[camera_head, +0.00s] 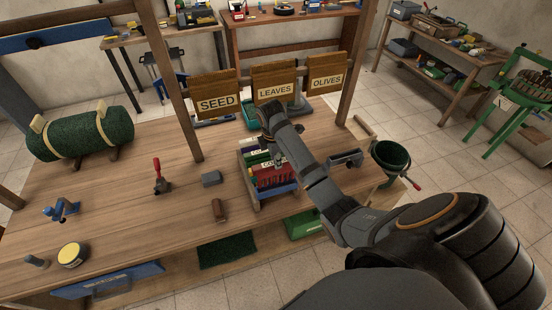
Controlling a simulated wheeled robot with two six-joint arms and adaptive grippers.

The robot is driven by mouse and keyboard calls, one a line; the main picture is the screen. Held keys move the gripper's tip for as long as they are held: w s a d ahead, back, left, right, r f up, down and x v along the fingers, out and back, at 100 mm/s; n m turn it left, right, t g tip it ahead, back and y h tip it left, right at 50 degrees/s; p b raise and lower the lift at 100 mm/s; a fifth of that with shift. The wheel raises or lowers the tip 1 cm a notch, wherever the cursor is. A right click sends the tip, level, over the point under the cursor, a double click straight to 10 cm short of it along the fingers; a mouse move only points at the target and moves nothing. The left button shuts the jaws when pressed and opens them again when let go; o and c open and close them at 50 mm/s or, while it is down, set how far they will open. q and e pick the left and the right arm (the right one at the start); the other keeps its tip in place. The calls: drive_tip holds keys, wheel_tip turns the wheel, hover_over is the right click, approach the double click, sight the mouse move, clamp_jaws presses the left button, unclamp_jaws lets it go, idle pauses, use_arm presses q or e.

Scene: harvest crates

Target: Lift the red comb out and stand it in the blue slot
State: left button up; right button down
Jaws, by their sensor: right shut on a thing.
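The red comb (272,177) is upright in the front half of the rack, just behind the blue slot (283,190). My right gripper (279,160) comes down from above, shut on the red comb at its top edge. My forearm and the small size hide the exact finger contact. I cannot tell whether the comb is clear of its slot. My left gripper is not in view.
Hanging signs SEED (216,104), LEAVES (274,91) and OLIVES (326,84) are behind the rack. A grey block (211,178) and a brown roller-like piece (218,210) lie left of it. A green bucket (390,156) is at the right.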

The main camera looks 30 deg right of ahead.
sight(276, 179)
idle(0.9)
drive_tip(key=shift+f, duration=0.4)
drive_tip(key=shift+f+b, duration=2.25)
drive_tip(key=shift+f, duration=3.15)
drive_tip(key=c, duration=1)
unclamp_jaws()
drive_tip(key=shift+r, duration=0.1)
drive_tip(key=r, duration=0.4)
drive_tip(key=a+r, duration=0.1)
drive_tip(key=r, duration=0.6)
drive_tip(key=shift+s+a+r, duration=0.2)
drive_tip(key=shift+s+r, duration=0.2)
